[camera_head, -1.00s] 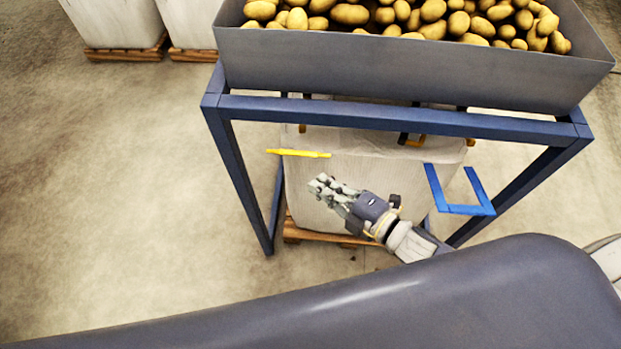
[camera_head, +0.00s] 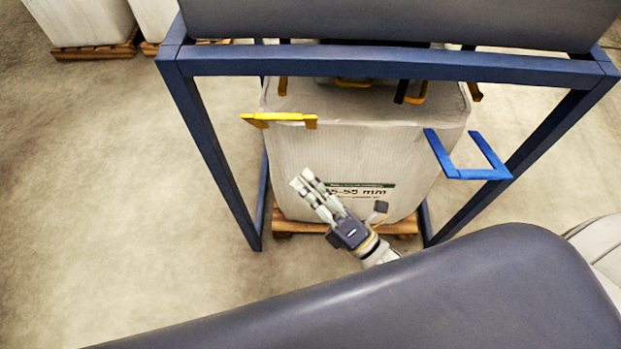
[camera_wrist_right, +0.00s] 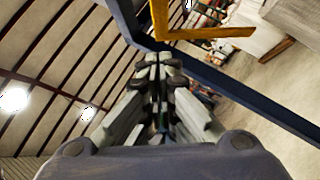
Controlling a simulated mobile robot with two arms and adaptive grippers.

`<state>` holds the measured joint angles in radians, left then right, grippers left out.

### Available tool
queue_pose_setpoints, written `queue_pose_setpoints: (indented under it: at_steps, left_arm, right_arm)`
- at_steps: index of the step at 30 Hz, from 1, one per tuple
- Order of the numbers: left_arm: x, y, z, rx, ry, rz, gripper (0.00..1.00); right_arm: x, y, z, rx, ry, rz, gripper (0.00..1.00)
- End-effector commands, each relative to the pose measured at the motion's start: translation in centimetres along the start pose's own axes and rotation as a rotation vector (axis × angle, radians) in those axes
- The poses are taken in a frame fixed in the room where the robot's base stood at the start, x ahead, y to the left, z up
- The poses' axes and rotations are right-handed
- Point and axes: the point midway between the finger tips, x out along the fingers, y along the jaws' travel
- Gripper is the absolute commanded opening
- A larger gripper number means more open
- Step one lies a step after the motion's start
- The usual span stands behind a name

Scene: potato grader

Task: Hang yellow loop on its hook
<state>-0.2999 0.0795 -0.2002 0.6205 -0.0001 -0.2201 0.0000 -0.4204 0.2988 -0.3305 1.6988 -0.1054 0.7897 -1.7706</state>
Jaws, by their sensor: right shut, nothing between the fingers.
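The yellow loop (camera_head: 279,119) is a flat, angular piece near the top left edge of the white bag, below the blue frame. I cannot tell what holds it up. My right gripper (camera_head: 306,182) is shut and empty, in front of the bag, below and slightly right of the yellow loop and apart from it. In the right wrist view, the shut fingers (camera_wrist_right: 157,62) point toward the yellow loop (camera_wrist_right: 205,33), which shows above the fingertips. I cannot single out the yellow loop's hook; dark and yellow pieces (camera_head: 415,92) show under the frame's crossbar. My left gripper is out of view.
A blue bracket-shaped loop (camera_head: 468,173) sits to the right of the bag. The white bag (camera_head: 300,150) stands on a wooden pallet (camera_head: 284,222) inside the blue frame (camera_head: 215,150). A grey bin (camera_head: 400,22) is above. Floor at left is clear.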

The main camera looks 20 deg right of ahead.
Motion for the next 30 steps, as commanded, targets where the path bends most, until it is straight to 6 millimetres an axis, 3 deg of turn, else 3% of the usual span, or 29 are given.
queue_pose_setpoints:
  at_steps: [6, 9, 12, 18, 30]
  left_arm:
    - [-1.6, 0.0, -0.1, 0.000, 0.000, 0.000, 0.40]
    - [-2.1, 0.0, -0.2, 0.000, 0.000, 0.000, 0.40]
    - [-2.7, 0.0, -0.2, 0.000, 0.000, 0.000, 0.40]
    - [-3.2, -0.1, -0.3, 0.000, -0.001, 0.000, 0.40]
    - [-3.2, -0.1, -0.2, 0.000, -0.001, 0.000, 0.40]
  right_arm:
    - [5.2, 0.3, 0.2, 0.000, 0.000, 0.003, 0.00]
    - [7.1, 0.3, 0.1, 0.001, 0.001, 0.002, 0.00]
    - [8.2, 0.3, 1.4, -0.002, 0.003, 0.001, 0.00]
    - [9.4, 0.1, 2.5, 0.001, 0.003, -0.001, 0.00]
    - [9.5, 0.0, 2.8, 0.002, 0.002, -0.002, 0.00]
